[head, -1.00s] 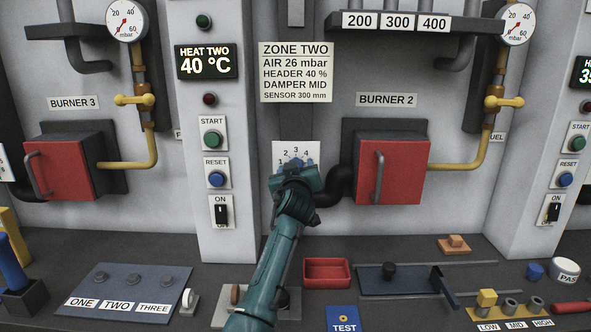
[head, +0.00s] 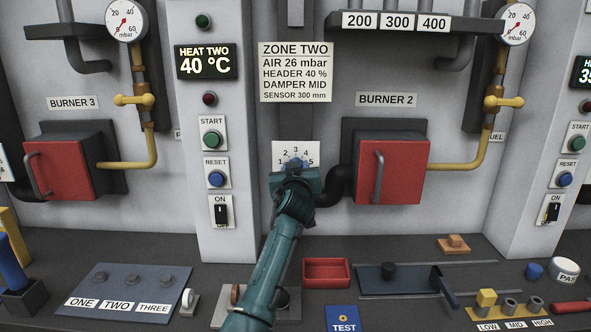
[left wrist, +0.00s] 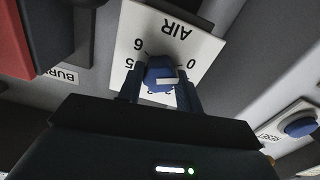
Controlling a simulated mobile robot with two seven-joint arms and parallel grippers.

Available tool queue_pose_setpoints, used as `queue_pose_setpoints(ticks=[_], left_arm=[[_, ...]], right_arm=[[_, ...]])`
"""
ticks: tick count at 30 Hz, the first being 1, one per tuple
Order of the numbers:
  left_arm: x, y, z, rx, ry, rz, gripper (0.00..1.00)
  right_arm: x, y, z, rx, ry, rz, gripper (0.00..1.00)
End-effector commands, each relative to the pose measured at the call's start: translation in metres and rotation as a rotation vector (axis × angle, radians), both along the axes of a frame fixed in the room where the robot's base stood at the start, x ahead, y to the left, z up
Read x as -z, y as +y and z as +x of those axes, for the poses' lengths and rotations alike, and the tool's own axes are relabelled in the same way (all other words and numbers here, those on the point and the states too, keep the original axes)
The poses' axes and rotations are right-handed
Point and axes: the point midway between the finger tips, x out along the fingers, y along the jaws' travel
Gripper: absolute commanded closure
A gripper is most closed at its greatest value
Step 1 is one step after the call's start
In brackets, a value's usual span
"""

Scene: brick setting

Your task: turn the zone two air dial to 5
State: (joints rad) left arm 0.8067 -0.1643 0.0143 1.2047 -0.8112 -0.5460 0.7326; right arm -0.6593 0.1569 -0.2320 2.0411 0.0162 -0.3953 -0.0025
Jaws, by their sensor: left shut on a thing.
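The zone two air dial is a blue knob with a white pointer mark (left wrist: 160,72) on a white numbered plate (left wrist: 188,45), which appears upside down in the left wrist view with AIR, 0, 5 and 6 readable. In the head view the plate (head: 280,150) shows 2, 3, 4 and 5 above my left gripper (head: 295,167). In the left wrist view my left gripper (left wrist: 160,88) has its two fingers on either side of the knob, shut on it. The white mark lies toward the 0 side; its exact reading is unclear. My right gripper is not in view.
The zone two sign (head: 296,72) reads AIR 26 mbar. A red burner door (head: 392,172) stands right of the dial, with a dark pipe between. A panel with buttons (head: 216,180) juts out at left. A red tray (head: 327,272) lies on the bench below.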

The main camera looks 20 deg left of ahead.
Motion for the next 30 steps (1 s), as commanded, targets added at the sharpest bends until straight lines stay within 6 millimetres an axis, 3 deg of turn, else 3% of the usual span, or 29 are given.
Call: queue_pose_setpoints(ticks=[30], left_arm=[[-0.003, 0.0, 0.0, -0.001, 0.258, 0.909, 0.88]], right_arm=[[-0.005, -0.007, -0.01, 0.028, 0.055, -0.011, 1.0]])
